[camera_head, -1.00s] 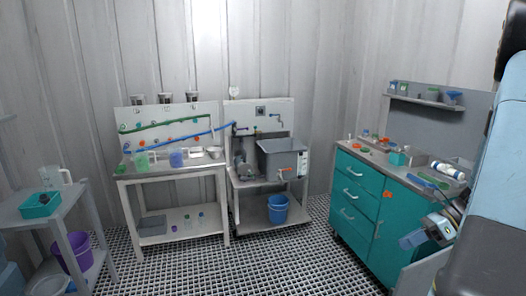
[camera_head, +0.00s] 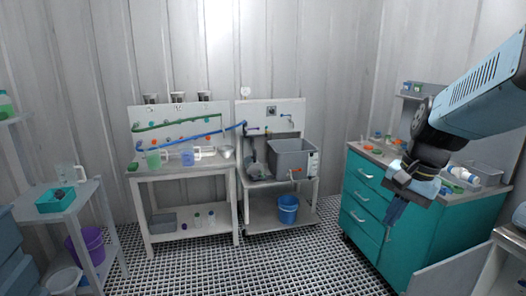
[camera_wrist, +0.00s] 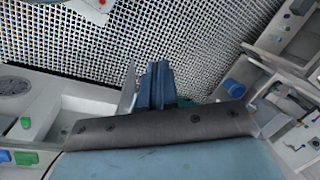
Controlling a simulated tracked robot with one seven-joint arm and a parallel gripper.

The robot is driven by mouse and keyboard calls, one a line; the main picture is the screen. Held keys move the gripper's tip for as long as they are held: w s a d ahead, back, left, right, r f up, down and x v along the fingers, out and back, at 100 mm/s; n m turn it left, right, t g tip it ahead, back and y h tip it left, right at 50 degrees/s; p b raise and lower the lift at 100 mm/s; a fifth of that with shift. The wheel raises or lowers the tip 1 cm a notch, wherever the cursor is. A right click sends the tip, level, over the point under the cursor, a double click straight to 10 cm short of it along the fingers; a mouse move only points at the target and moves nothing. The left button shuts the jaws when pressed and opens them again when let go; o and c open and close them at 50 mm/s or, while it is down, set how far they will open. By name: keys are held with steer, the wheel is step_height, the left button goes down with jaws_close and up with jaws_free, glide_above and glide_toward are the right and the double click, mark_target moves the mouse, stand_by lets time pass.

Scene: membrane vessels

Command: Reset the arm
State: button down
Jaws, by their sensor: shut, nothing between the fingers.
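My gripper (camera_head: 394,210) hangs from my blue and black arm at the right of the head view, in front of the teal cabinet (camera_head: 365,212). Its dark fingers point down and are together, with nothing between them. In the wrist view my gripper (camera_wrist: 158,72) shows as two blue-grey fingers side by side over the metal grating floor (camera_wrist: 110,45). My arm hides part of the cabinet's top and the shelf above it.
A white bench (camera_head: 183,177) with tubes and jugs stands at the back left. Beside it are a grey tank (camera_head: 291,160) and a blue bucket (camera_head: 288,212). A grey stand (camera_head: 80,202) with a green tray is at left. The middle floor is clear.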

steer(key=s+a+r+n+t+h, duration=0.2)
steer(key=s+a+r+n+t, duration=0.2)
steer(key=n, duration=0.4)
steer(key=v, duration=0.2)
steer(key=shift+s+r, duration=0.15)
steer(key=shift+s, duration=0.15)
steer(key=shift+a, duration=0.15)
